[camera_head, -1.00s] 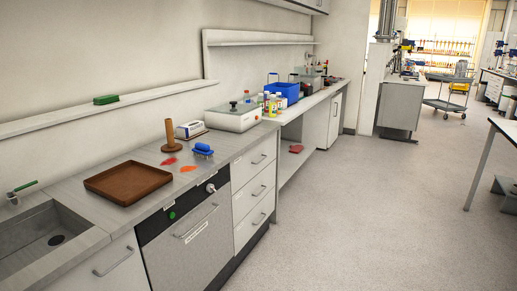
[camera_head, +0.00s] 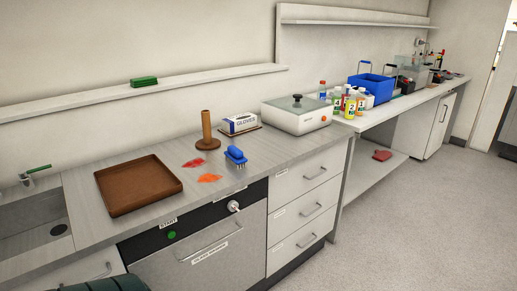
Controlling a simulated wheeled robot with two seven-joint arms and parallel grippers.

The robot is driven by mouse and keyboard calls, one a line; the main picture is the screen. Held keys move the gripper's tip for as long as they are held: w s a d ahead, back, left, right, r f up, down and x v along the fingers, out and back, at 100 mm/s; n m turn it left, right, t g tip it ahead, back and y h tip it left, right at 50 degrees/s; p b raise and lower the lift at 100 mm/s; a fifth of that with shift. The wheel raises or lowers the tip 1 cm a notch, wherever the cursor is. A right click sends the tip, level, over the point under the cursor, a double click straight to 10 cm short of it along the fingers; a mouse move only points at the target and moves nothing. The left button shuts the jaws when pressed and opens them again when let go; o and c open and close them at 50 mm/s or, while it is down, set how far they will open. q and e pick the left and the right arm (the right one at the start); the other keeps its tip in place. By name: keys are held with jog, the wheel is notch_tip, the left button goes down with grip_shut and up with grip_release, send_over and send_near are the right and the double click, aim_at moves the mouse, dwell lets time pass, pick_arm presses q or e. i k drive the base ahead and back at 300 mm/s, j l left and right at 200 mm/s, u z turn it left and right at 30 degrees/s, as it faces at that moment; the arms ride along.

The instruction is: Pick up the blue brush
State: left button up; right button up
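The blue brush (camera_head: 236,155) stands on the grey counter (camera_head: 150,232) near its front edge, blue handle up and bristles down. It is right of an orange-red spill patch (camera_head: 210,178) and in front of the glove box. Nothing touches it. Neither gripper shows in the head view; only a dark rounded shape, cut off, shows at the bottom left edge.
A brown tray (camera_head: 138,184) lies left of the brush, a wooden paper-roll stand (camera_head: 207,132) behind it. A glove box (camera_head: 240,123) and a white instrument (camera_head: 297,115) stand behind and right. A sink (camera_head: 30,222) is at far left. Floor at right is clear.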

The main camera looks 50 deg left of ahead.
aim_at(234, 155)
jog(key=i, duration=3.35)
jog(key=u, duration=4.05)
